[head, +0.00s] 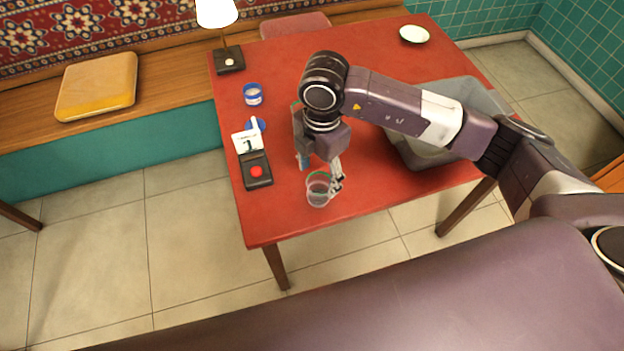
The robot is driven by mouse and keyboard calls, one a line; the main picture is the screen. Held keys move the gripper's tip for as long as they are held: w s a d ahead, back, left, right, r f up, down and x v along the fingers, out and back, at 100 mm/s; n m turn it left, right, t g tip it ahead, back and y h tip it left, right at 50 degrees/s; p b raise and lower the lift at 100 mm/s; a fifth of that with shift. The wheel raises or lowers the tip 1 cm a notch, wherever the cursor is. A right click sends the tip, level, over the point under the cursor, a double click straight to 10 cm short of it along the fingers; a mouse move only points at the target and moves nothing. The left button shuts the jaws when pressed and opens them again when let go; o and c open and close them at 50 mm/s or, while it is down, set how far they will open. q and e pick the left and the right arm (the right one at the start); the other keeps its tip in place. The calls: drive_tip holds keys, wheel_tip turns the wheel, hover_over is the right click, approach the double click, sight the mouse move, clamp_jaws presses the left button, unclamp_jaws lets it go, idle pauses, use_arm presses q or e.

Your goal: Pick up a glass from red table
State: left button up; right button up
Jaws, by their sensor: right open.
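A clear glass (318,194) stands upright near the front edge of the red table (290,222). My right gripper (324,172) is over the table, pointing down at the glass. Its fingers show at the right side and behind the glass, close to its rim. The gripper is open, and I cannot tell whether a finger touches the glass. My left gripper is not in view.
Left of the glass are a black box with a red button (257,171), a white card (247,142) and a blue-and-white tin (252,94). A lamp (229,60) and a white plate (414,35) stand farther back. A grey translucent container (410,150) lies under my arm.

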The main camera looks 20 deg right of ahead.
sight(318, 191)
drive_tip(key=shift+s+d, duration=0.15)
drive_tip(key=shift+d, duration=0.1)
drive_tip(key=f, duration=0.2)
drive_tip(key=f+p, duration=0.1)
drive_tip(key=shift+s, duration=0.25)
drive_tip(key=f, duration=0.2)
drive_tip(key=shift+w+a+f+p, duration=0.15)
drive_tip(key=shift+w+f+p, duration=0.05)
drive_tip(key=shift+f+p, duration=0.2)
drive_tip(key=shift+f, duration=0.75)
drive_tip(key=c, duration=1.1)
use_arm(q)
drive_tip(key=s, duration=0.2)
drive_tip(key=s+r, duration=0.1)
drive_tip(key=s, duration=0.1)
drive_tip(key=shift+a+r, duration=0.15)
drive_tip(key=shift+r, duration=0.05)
use_arm(e)
drive_tip(key=shift+c, duration=0.9)
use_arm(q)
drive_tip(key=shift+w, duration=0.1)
use_arm(e)
drive_tip(key=shift+r, duration=0.1)
